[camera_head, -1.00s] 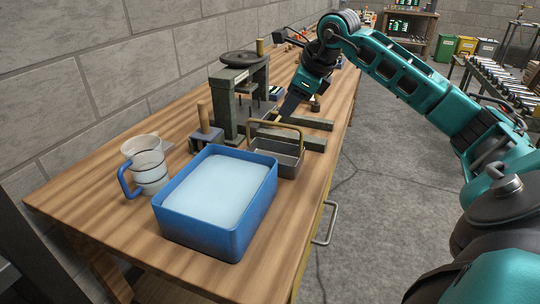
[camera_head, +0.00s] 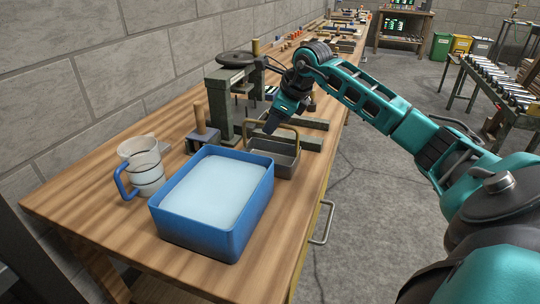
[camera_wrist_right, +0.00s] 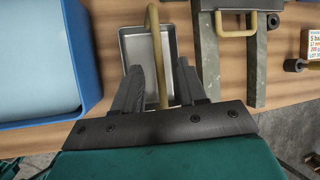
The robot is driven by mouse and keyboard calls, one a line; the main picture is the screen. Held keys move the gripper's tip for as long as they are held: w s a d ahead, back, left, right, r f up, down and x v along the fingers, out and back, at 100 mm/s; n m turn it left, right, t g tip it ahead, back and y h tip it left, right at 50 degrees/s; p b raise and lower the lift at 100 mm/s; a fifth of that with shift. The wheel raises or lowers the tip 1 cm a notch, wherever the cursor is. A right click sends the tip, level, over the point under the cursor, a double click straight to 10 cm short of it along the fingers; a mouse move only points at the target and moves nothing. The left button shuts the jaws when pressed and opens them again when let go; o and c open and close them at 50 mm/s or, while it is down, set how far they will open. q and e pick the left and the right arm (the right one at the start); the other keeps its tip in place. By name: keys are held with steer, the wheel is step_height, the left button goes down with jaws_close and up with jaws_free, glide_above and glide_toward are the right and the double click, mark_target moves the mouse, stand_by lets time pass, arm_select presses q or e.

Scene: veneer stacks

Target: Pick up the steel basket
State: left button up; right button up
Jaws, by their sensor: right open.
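The steel basket (camera_head: 284,158) is a small grey rectangular pan with a tan arched handle (camera_head: 287,125). It sits on the workbench just behind the right part of the blue tub. In the right wrist view my right gripper (camera_wrist_right: 160,88) is open, with one finger on each side of the handle (camera_wrist_right: 157,60). The basket (camera_wrist_right: 140,48) lies beyond the fingers and is partly hidden by them. Whether a finger touches the handle I cannot tell. My left gripper is not in view.
A blue tub (camera_head: 208,243) of pale liquid stands in front of the basket. A clear jug (camera_head: 146,168) with a blue handle is left of it. A dark press (camera_head: 222,103) and its rails stand behind. A wooden-handled block (camera_head: 203,137) stands nearby. The bench's right front (camera_head: 280,255) is clear.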

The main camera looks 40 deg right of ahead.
steer(key=shift+f, duration=0.25)
stand_by(0.4)
jaws_close()
stand_by(1.3)
